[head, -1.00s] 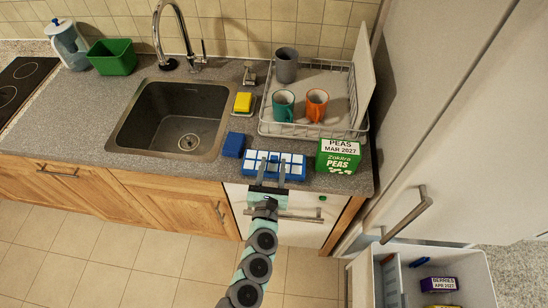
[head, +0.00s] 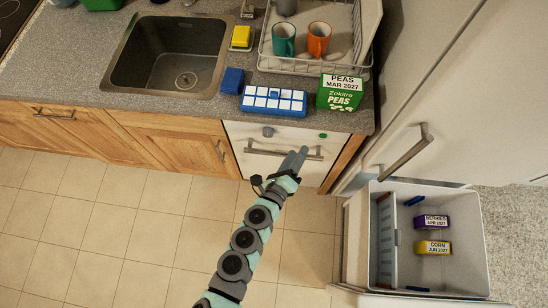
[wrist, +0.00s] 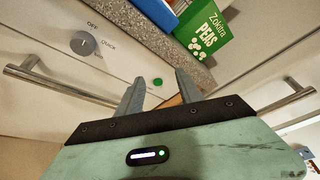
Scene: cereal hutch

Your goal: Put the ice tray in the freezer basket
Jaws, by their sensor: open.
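The ice tray (head: 274,101) is blue with white cells. It lies on the counter's front edge, beside the green peas box; part of what looks like its blue side shows in the wrist view (wrist: 150,14). The freezer basket (head: 478,235) is a pale, open pull-out bin at lower right with a slatted divider (head: 387,235). It holds a purple berries box (head: 432,222) and a yellow corn box (head: 433,247). My gripper (head: 297,158) is open and empty, in front of the white appliance, apart from the tray. Its two fingers also show in the wrist view (wrist: 158,92).
The peas box (head: 340,93) stands right of the tray and a blue block (head: 232,80) stands left. The dish rack (head: 315,66) with mugs is behind. An appliance handle (head: 284,151) and fridge handle (head: 402,152) stick out near my arm. The floor at left is clear.

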